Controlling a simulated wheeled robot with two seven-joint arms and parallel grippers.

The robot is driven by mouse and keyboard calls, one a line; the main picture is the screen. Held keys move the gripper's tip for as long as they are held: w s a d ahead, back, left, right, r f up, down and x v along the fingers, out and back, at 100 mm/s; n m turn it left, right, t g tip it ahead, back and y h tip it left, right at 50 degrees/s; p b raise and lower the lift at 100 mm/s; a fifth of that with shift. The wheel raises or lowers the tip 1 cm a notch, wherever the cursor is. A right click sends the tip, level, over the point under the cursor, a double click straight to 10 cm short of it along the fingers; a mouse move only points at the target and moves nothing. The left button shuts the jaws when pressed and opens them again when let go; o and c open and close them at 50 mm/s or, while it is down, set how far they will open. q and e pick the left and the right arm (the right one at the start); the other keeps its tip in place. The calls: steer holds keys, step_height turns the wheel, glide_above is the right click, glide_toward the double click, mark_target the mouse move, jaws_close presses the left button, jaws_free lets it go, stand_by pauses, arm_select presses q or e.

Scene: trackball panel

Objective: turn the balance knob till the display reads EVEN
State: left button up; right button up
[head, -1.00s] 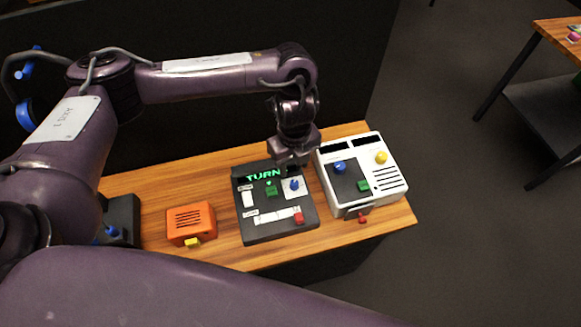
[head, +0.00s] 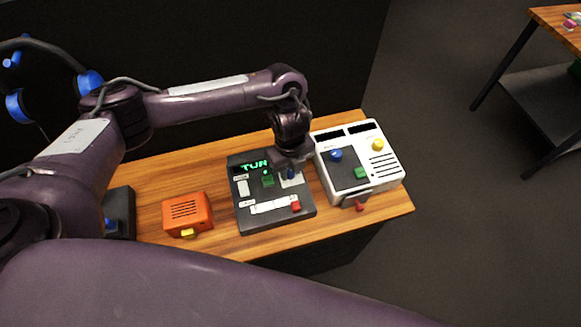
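A dark panel (head: 272,220) sits on the wooden table, with a green-lit display (head: 255,167) that seems to read "TUN", its end partly hidden. My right gripper is not in view.
The panel also has a green knob (head: 268,181) and a red slider (head: 296,206). A white console (head: 390,165) stands close on the right, an orange box (head: 187,213) on the left. The wooden table (head: 150,175) is bare behind the orange box.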

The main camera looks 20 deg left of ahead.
arm_select(q)
jaws_close()
steer(key=n+p, duration=0.2)
steer(key=p, duration=0.1)
steer(key=shift+r+n, duration=0.25)
steer(key=shift+n, duration=0.05)
steer(key=shift+f+n, duration=0.1)
steer(key=shift+n, duration=0.2)
steer(key=shift+f, duration=0.15)
steer(key=shift+o, duration=2.3)
jaws_free()
